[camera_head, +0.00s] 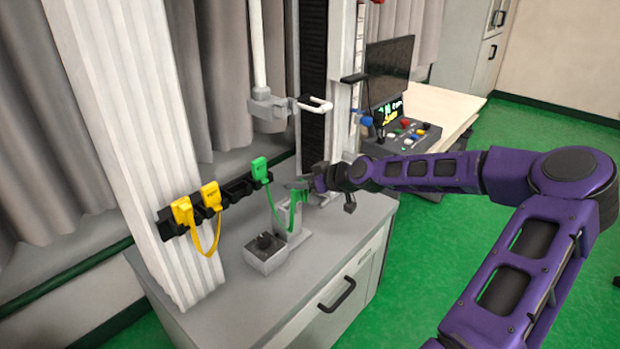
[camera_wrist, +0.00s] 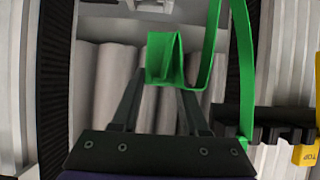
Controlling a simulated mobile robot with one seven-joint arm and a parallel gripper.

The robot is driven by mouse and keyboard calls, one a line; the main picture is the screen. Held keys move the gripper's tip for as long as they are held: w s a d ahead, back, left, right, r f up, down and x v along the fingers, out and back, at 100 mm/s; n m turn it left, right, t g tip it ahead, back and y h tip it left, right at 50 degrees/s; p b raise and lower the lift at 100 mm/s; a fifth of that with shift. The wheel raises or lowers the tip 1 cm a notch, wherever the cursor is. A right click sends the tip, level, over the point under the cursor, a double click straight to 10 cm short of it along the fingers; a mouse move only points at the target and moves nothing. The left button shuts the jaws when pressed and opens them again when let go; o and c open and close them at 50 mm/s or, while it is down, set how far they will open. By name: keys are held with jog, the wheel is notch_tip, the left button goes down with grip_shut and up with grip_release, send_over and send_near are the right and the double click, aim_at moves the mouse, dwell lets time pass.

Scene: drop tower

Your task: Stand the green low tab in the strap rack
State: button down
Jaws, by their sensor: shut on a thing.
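The green low tab (camera_head: 297,196) is between the fingers of my gripper (camera_head: 303,188) in the head view, beside the rack and above the bench. In the wrist view the green tab (camera_wrist: 164,57) sits at the fingertips of my gripper (camera_wrist: 162,85), which is shut on it. A green strap (camera_head: 272,207) hangs in a loop from it to another green tab (camera_head: 259,168), upright at the right end of the strap rack (camera_head: 236,187). The black rack (camera_wrist: 282,118) also shows at the right of the wrist view. The tab's lower end is partly hidden by the gripper.
Two yellow tabs (camera_head: 211,196) joined by a yellow strap stand in the rack's left part. A grey box with a dark knob (camera_head: 265,252) stands on the bench (camera_head: 232,303) below.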

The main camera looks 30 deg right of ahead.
jog(key=shift+s+a+r+p, duration=1.95)
jog(key=shift+s+a+r, duration=0.7)
jog(key=shift+a+r, duration=1.35)
jog(key=shift+s+a+r+p, duration=1.95)
jog(key=shift+s+a+r, duration=1)
jog(key=shift+r, duration=1.7)
jog(key=shift+s+f+b+x, duration=0.25)
jog(key=shift+b+x, duration=0.7)
jog(key=shift+x, duration=0.55)
jog(key=shift+s+f+b+x, duration=0.15)
jog(key=shift+f+b+x, duration=0.2)
jog(key=shift+b+x, duration=0.9)
jog(key=shift+s+f+b+x, duration=0.3)
jog(key=shift+b+x, duration=0.35)
jog(key=shift+x, duration=1.15)
jog(key=shift+w+a, duration=0.1)
jog(key=shift+c, duration=1.7)
grip_release()
